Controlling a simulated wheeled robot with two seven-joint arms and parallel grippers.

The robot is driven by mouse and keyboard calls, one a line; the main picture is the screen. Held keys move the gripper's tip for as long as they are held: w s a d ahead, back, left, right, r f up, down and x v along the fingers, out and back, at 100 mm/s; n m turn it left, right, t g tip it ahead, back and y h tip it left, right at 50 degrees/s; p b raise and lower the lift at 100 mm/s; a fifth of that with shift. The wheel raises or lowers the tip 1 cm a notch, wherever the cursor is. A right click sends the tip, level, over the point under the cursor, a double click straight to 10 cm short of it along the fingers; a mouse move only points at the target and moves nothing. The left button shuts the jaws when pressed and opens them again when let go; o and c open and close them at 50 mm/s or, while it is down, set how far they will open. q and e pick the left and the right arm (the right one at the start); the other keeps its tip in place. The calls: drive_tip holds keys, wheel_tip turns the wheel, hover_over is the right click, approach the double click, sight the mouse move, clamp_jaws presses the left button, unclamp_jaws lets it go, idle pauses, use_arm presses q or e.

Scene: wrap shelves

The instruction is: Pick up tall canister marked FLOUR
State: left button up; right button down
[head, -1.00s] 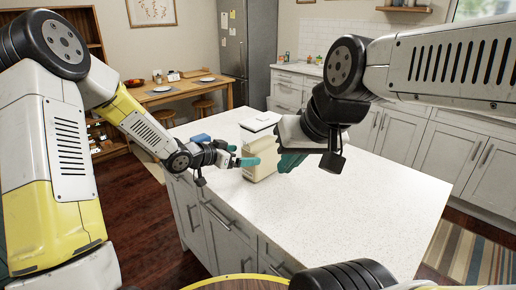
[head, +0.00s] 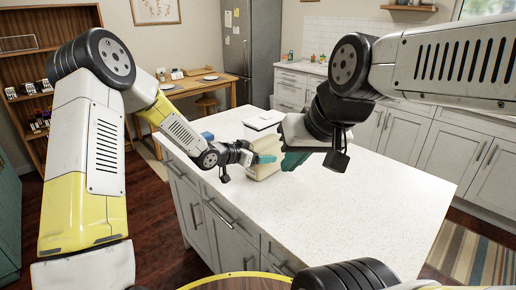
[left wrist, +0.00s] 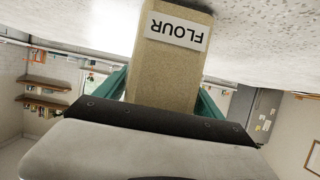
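The FLOUR canister (head: 264,172) is tall, cream-coloured and boxy, and stands on the white island counter. In the left wrist view the canister (left wrist: 165,75) appears upside down, with its FLOUR label readable. My left gripper (head: 262,160) is at the canister, with teal fingers on both sides of it. In the left wrist view the left gripper (left wrist: 160,90) is open around the canister; firm contact cannot be made out. My right gripper (head: 293,158) hangs above the counter to the right of the canister, its fingers mostly hidden behind its wrist, and hides part of the canister.
A blue object (head: 207,136) lies on the counter left of the canister. A flat white-topped item (head: 263,120) is behind it. The right and front of the island counter (head: 370,205) are clear. A wooden table (head: 200,88) and a grey fridge (head: 248,50) stand further back.

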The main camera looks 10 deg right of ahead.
use_arm(q)
drive_tip(key=c, duration=1.4)
drive_tip(key=shift+r, duration=0.15)
clamp_jaws()
drive_tip(key=shift+w, duration=0.1)
